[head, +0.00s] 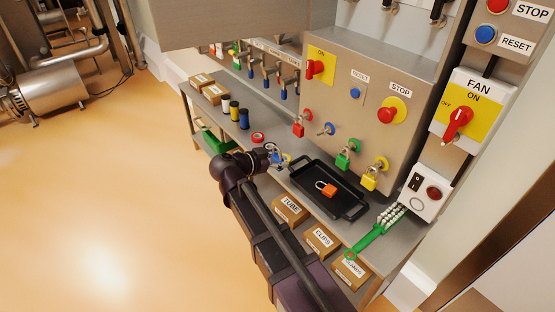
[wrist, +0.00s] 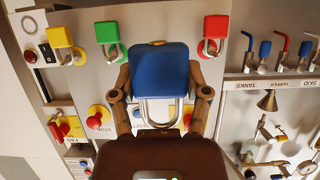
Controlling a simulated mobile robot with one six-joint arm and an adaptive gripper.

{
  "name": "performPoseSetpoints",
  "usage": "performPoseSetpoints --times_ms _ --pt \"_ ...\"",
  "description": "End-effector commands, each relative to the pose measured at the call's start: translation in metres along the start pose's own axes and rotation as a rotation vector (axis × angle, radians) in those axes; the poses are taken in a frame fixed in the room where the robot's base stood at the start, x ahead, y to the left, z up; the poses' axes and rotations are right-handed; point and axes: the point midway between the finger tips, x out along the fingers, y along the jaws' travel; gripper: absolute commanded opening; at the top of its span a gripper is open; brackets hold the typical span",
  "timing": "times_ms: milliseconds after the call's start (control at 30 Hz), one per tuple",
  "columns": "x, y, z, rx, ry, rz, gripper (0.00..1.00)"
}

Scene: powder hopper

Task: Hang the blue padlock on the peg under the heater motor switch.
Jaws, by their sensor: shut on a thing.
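My gripper (head: 272,156) is shut on the blue padlock (wrist: 158,72), beside the front edge of the steel shelf in the head view. In the wrist view the padlock sits between both fingers, its shackle pointing down the picture. In the head view the padlock is small and partly covered by my gripper. The steel cabinet has a peg with a blue ring (head: 327,129), with no padlock visible on it. Above are a yellow ON switch (head: 319,68), a blue reset button (head: 355,93) and a red stop button (head: 388,114). No heater motor label is readable.
Red (head: 300,126), green (head: 346,157) and yellow (head: 374,176) padlocks hang on the cabinet front. A black tray (head: 345,208) with an orange padlock (head: 326,188) lies below. Spools (head: 243,119), a tape roll (head: 258,137) and a green tool (head: 372,236) are on the shelf.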

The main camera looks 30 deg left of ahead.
Motion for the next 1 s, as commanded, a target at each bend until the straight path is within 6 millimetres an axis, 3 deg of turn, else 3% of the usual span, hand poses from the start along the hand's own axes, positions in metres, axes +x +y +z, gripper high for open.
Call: performPoseSetpoints --times_ms 1000 --pt "-0.037 0.0 0.015 0.0 0.0 -0.001 0.11"
